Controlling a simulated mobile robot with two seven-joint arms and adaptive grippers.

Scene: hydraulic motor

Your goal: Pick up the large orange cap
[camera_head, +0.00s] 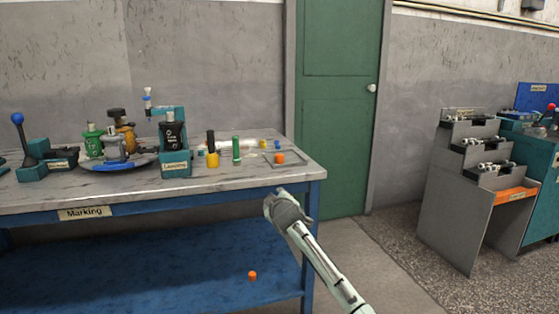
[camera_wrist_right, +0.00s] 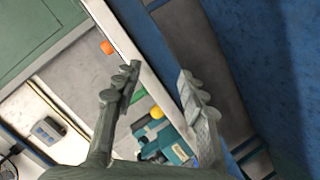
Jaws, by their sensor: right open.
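An orange cap (camera_head: 279,158) sits on the workbench top near its right end, inside a thin square outline. A similar orange piece (camera_head: 252,275) lies lower down, over the blue lower shelf. I cannot tell by size which one is the large cap. My right gripper (camera_head: 277,194) is at the bench's front edge, near the right corner and in front of the orange cap. In the right wrist view my right gripper (camera_wrist_right: 160,72) is open and empty, with an orange piece (camera_wrist_right: 107,47) beyond the left finger. My left gripper is not in view.
The workbench (camera_head: 215,196) carries a green cylinder (camera_head: 236,149), a yellow-and-black bottle (camera_head: 212,150), a teal holder (camera_head: 175,165) and a round stand (camera_head: 115,160). A green door (camera_head: 338,100) is behind. A grey stepped rack (camera_head: 460,200) stands at right, with clear floor between.

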